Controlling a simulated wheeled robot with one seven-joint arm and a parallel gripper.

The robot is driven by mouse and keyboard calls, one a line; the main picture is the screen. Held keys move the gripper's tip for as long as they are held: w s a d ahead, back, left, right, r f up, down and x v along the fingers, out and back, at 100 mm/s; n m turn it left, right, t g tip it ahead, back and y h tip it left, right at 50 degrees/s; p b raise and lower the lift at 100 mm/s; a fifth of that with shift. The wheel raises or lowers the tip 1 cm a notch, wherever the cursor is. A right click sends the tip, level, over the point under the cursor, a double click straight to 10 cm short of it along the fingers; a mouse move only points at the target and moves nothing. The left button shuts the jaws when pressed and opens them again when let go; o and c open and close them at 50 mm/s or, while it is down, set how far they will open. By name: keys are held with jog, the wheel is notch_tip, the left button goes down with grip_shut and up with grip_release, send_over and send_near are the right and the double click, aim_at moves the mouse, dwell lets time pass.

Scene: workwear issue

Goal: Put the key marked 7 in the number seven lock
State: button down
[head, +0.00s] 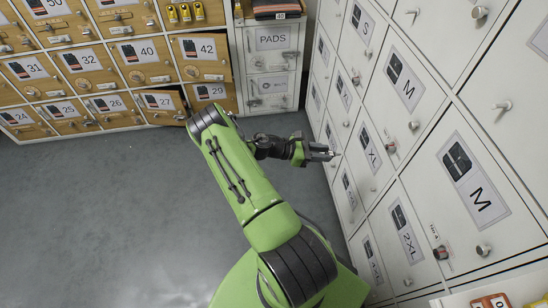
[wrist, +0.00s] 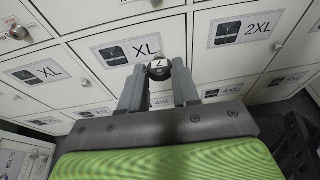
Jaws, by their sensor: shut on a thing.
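My gripper (head: 327,153) is close to the white locker wall in the head view. In the wrist view its fingers (wrist: 160,88) are closed on the key marked 7 (wrist: 159,71), which has a dark round head and a pale face with a 7. The key's shaft is hidden. The key appears in front of the white doors, near the XL door (wrist: 108,40); I cannot tell whether it touches anything. No lock is readable as number seven. A lock with a reddish mark (head: 391,147) shows on the wall in the head view.
White lockers (head: 322,60) with size labels line the right side, with knobs such as this one (head: 482,250) sticking out. Wooden numbered lockers (head: 140,65) stand at the back; the door marked 27 (head: 162,102) seems ajar. Grey floor (head: 90,210) is clear on the left.

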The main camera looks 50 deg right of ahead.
jog(key=s+d+h+b, duration=0.2)
jog(key=s+d, duration=0.2)
jog(key=s, duration=0.1)
send_near(390, 148)
jog(key=shift+d+f+n+g, duration=0.3)
jog(key=shift+d+f, duration=0.6)
jog(key=shift+f, duration=0.3)
jog(key=shift+r, duration=0.15)
dwell(0.5)
jog(key=shift+x, duration=1.55)
dwell(3.4)
